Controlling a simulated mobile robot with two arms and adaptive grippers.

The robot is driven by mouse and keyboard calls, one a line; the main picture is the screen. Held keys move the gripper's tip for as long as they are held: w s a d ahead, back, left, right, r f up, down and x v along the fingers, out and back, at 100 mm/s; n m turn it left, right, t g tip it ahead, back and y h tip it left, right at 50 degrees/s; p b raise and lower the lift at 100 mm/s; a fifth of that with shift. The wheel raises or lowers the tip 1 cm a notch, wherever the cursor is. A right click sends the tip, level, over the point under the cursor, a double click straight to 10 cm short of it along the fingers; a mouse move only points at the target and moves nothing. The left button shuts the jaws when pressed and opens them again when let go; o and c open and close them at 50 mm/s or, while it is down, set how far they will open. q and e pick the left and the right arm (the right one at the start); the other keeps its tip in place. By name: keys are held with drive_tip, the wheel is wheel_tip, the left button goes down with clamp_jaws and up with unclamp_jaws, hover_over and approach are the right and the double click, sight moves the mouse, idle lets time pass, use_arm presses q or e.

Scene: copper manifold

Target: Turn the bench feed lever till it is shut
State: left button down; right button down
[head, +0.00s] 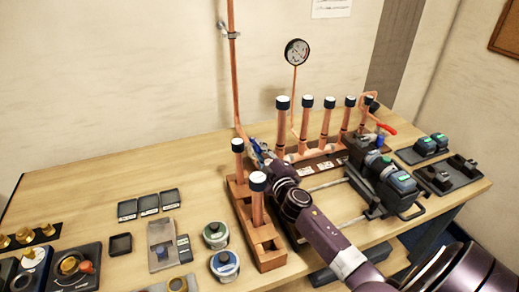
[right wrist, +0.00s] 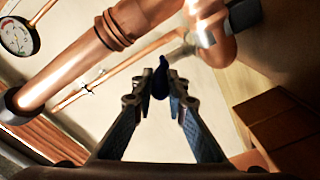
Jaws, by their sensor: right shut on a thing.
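A dark blue lever (right wrist: 160,80) stands between my right gripper's fingertips in the right wrist view, below a copper pipe fitting with a grey metal stem. I take it to be the bench feed lever. My right gripper (head: 261,155) is shut on it, near the foot of the tall copper wall pipe (head: 233,70) in the head view. There the gripper and arm mostly hide the lever, so I cannot tell its exact angle. My left gripper is not in view.
A copper manifold (head: 325,150) with several capped risers stands right of my gripper. A wooden rack (head: 265,250) with capped copper tubes is close in front. A gauge (head: 296,52) is above. A red lever (head: 386,128) is at the right. The bench's back left is clear.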

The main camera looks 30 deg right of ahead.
drive_tip(key=shift+w+a+m+h, duration=0.1)
drive_tip(key=shift+a+m+h, duration=0.25)
drive_tip(key=shift+m+h, duration=0.4)
drive_tip(key=c, duration=1.9)
unclamp_jaws()
drive_tip(key=shift+n, duration=0.25)
